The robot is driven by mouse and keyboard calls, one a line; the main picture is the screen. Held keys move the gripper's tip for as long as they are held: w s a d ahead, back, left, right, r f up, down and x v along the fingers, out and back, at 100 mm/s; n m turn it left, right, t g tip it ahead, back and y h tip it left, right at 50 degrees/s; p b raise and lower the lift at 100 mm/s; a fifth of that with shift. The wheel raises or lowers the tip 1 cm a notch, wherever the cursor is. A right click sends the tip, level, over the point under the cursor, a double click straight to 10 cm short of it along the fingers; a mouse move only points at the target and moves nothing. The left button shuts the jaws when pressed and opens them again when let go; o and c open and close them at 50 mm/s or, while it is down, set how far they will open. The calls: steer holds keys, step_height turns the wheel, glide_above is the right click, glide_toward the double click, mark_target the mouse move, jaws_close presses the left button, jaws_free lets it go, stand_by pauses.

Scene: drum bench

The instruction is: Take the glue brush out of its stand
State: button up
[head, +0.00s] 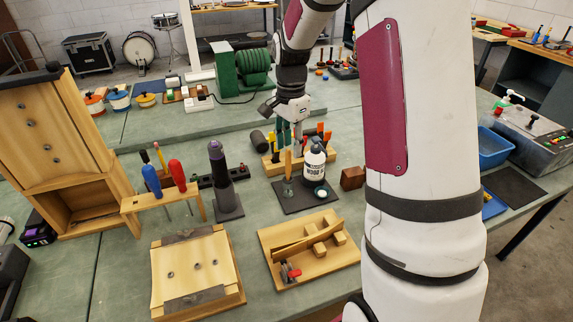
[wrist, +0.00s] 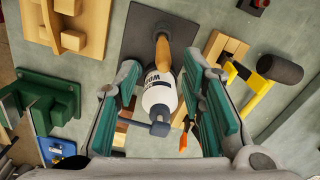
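The glue brush (head: 288,162) stands upright with its wooden handle up, in a small stand (head: 288,187) on a dark mat (head: 305,203) in the head view. A white glue bottle (head: 313,160) stands close on its right. My gripper (head: 291,122) is above and behind them, pointing down. In the wrist view my gripper (wrist: 162,75) is open, its green-padded fingers wide apart. The orange-brown brush handle (wrist: 163,52) shows between and just beyond the fingertips, apart from both. The white bottle (wrist: 160,92) also lies between the fingers in that view. The brush's bristles are not visible.
A wooden tool rack (head: 275,166) with coloured handles is behind the mat. A brown block (head: 353,178) stands right of the bottle. A dark-headed mallet (wrist: 280,69) lies near the right finger. A purple-topped tool on a stand (head: 217,165) is to the left.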

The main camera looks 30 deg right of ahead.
mark_target(288, 171)
step_height(288, 171, down, 10)
steer(key=shift+w+a+r+p, duration=0.1)
steer(key=shift+w+a+p, duration=0.05)
steer(key=shift+p, duration=0.35)
steer(key=shift+c, duration=0.2)
jaws_close()
